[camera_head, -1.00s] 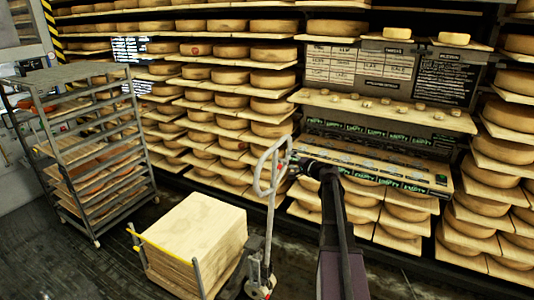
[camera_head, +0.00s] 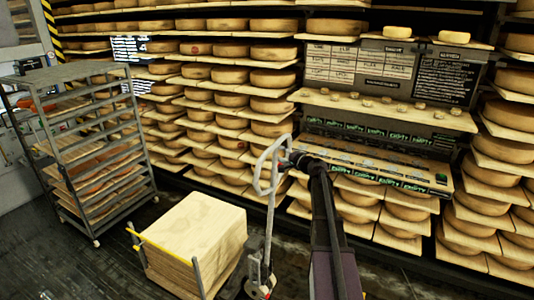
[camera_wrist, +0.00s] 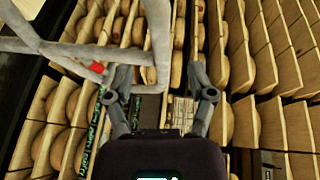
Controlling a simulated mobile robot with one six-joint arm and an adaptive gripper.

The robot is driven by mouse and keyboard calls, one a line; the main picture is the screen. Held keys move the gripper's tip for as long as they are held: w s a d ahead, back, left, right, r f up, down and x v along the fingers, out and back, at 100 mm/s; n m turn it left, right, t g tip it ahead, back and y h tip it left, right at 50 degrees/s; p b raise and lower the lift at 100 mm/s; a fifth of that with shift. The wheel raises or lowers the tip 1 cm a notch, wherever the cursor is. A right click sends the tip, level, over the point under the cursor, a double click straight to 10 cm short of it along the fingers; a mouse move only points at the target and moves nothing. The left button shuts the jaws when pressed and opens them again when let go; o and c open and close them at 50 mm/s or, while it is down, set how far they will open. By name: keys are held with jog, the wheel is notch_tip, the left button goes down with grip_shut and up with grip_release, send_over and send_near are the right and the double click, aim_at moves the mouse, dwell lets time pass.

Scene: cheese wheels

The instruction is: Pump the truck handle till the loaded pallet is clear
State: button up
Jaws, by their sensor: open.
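The grey truck handle (camera_head: 272,168), a tall loop on a pole, stands upright at the middle of the head view. In the wrist view the handle (camera_wrist: 95,52) crosses the upper left, with a small red part on it. My gripper (camera_head: 288,160) is at the loop's right side; in the wrist view my gripper (camera_wrist: 162,80) has its fingers spread. One handle bar appears between the fingers; I cannot tell whether it touches them. The load, a block of stacked pale boards (camera_head: 203,228), sits left of the pole. The pallet's underside and floor gap cannot be made out.
A grey wheeled rack (camera_head: 88,150) with boards stands at left. Shelves of cheese wheels (camera_head: 230,77) fill the back and right. A ledge with small cheeses (camera_head: 380,107) is behind my arm. Dark floor (camera_head: 120,262) shows between rack and load.

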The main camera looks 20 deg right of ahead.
aim_at(272, 151)
jog(key=b+x, duration=0.1)
jog(key=x, duration=0.7)
